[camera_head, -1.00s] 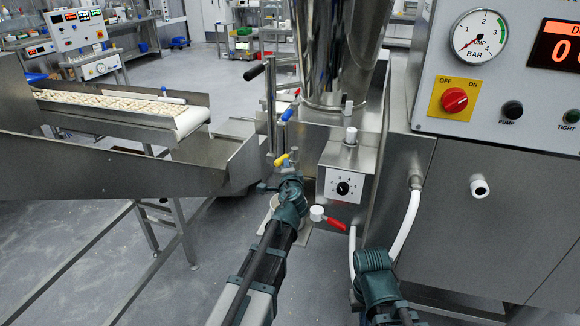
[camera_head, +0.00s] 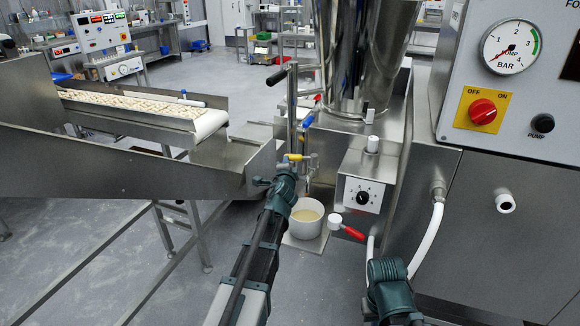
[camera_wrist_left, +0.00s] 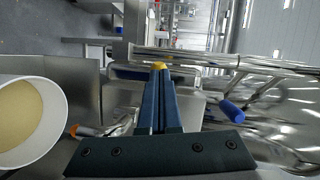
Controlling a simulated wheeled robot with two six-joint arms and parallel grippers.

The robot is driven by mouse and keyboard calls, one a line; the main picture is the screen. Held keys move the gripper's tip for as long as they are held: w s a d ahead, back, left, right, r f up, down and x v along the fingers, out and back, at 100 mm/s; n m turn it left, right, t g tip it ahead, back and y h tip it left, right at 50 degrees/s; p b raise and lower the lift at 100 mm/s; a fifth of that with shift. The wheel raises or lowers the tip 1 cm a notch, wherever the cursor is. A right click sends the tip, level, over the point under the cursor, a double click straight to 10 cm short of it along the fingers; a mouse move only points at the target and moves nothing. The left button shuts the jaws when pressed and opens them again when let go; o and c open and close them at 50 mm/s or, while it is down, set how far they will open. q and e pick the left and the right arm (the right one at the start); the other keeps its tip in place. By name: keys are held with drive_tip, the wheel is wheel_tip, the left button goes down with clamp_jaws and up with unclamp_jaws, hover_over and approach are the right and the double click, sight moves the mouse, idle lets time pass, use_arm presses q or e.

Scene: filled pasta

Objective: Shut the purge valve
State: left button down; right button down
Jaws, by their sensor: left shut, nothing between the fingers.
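Several small valve handles show in the head view: yellow (camera_head: 296,157), blue (camera_head: 308,120) and red (camera_head: 353,233). Which one belongs to the purge valve is not labelled. The yellow handle lies about level on the pipework above a white pot (camera_head: 307,227). My left gripper (camera_head: 288,170) is at the yellow handle. In the left wrist view its dark fingers (camera_wrist_left: 160,92) are shut and empty, with the yellow tip (camera_wrist_left: 158,66) right at their ends. Whether they touch it I cannot tell. My right arm's joint shows at the bottom; its gripper does not.
The white pot (camera_wrist_left: 42,120) holds a pale cream filling. A steel hopper (camera_head: 352,50) and a dial box (camera_head: 362,193) stand close to the right. A conveyor (camera_head: 130,104) with pasta is at the left. A pump panel with a red switch (camera_head: 482,111) is at the right.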

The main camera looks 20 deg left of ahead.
use_arm(q)
drive_tip(key=shift+w+a, duration=0.45)
drive_tip(key=shift+w, duration=0.3)
drive_tip(key=shift+w+a, duration=0.4)
drive_tip(key=shift+w, duration=0.3)
drive_tip(key=shift+w+r, duration=0.1)
drive_tip(key=shift+w+a+r, duration=0.1)
drive_tip(key=shift+w, duration=0.05)
drive_tip(key=s+a+r+p, duration=0.2)
drive_tip(key=s+a, duration=0.5)
drive_tip(key=s, duration=0.4)
drive_tip(key=shift+a, duration=0.15)
drive_tip(key=shift+s, duration=0.1)
